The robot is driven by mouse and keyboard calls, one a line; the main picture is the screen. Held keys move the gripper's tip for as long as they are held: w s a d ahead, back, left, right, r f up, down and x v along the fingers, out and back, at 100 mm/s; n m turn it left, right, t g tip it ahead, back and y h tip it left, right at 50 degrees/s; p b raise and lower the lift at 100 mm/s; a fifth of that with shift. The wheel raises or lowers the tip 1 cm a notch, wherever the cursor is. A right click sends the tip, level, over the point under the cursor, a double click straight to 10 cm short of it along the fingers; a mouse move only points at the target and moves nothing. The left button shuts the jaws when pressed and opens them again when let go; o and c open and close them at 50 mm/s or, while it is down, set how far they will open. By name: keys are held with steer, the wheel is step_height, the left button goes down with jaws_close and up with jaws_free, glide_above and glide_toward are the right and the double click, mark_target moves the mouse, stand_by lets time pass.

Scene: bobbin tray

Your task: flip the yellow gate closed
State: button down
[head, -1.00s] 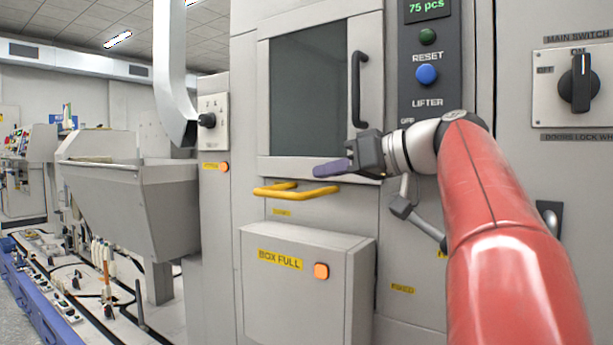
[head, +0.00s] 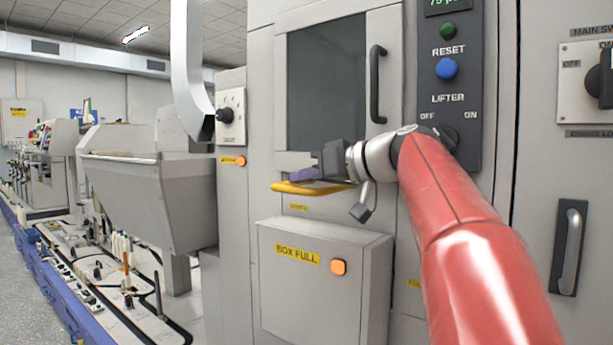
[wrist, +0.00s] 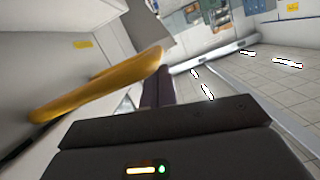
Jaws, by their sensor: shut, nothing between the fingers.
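The yellow gate (head: 285,187) is a bar-shaped loop sticking out from the machine front, below the dark window. My gripper (head: 294,174) is shut and empty, with its purple-grey fingers just above or beside the gate in the head view; the fingers and gripper body hide part of it. In the wrist view the yellow gate (wrist: 100,85) runs slanting to the left of my gripper's fingers (wrist: 155,82). Its tip lies close to the fingers. I cannot tell whether they touch.
A grey box labelled BOX FULL (head: 325,290) juts out below the gate. A dark door handle (head: 377,85) is above right. A control panel (head: 448,90) with a blue button stands to the right. A hopper (head: 150,195) and a conveyor are at left.

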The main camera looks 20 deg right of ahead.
step_height(320, 180, down, 6)
steer(key=b, duration=0.6)
steer(key=shift+f, duration=0.2)
step_height(320, 180, up, 7)
steer(key=p, duration=0.7)
steer(key=shift+r, duration=0.1)
steer(key=f+b+v, duration=0.1)
steer(key=b+v, duration=0.1)
steer(key=v, duration=0.8)
steer(key=s+a+f+m+g+h, duration=0.1)
steer(key=s+a+f+m+h, duration=0.1)
steer(key=f, duration=0.8)
steer(key=s+a+f+m+g+h, duration=0.2)
steer(key=s+a+f, duration=0.2)
steer(key=s+f, duration=0.3)
steer(key=s+a+f+m+g+h, duration=0.1)
steer(key=s+f, duration=0.4)
steer(key=f, duration=0.9)
steer(key=shift+a+f+m+g+h, duration=0.35)
steer(key=shift+a+g+h, duration=0.35)
steer(key=shift+a+h, duration=0.5)
steer(key=shift+s+r, duration=0.1)
